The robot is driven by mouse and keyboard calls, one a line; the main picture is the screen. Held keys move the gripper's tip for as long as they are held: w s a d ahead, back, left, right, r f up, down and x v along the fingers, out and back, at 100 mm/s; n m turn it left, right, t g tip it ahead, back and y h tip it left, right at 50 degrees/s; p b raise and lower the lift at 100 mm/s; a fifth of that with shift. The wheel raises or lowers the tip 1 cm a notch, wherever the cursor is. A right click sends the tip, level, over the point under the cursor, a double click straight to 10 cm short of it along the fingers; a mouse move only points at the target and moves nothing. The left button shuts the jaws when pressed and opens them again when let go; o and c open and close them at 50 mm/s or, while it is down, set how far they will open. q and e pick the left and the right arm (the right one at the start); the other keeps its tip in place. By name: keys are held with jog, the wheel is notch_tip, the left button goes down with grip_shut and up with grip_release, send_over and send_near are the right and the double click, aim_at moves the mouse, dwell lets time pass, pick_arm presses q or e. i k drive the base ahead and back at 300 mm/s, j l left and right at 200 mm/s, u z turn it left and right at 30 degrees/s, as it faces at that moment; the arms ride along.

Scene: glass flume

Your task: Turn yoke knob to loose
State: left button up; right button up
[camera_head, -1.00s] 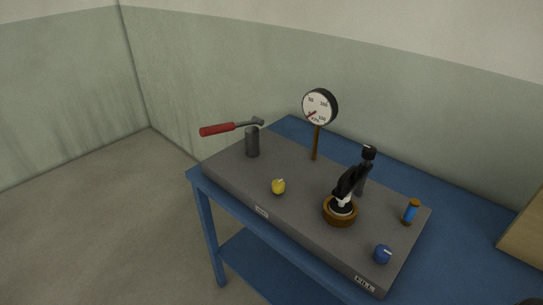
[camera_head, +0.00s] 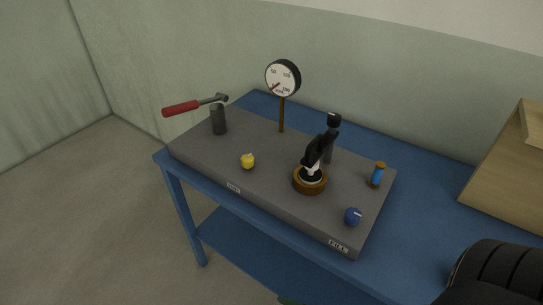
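A black yoke clamp (camera_head: 318,152) stands over a brass-coloured ring seat (camera_head: 310,181) on the grey panel. A black knob (camera_head: 334,119) caps the yoke's upper end; whether it is tight or loose cannot be told. Neither gripper shows. A dark ribbed shape at the lower right corner looks like part of my own arm, well away from the yoke.
The grey panel (camera_head: 270,158) lies on a blue bench (camera_head: 420,200). It carries a gauge (camera_head: 283,77) on a post, a red-handled pump lever (camera_head: 182,108), a yellow knob (camera_head: 248,161), a blue knob (camera_head: 353,216) and a blue cylinder (camera_head: 377,175). A wooden box (camera_head: 508,180) stands right.

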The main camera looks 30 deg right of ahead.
aim_at(334, 120)
jog(key=z, duration=1.45)
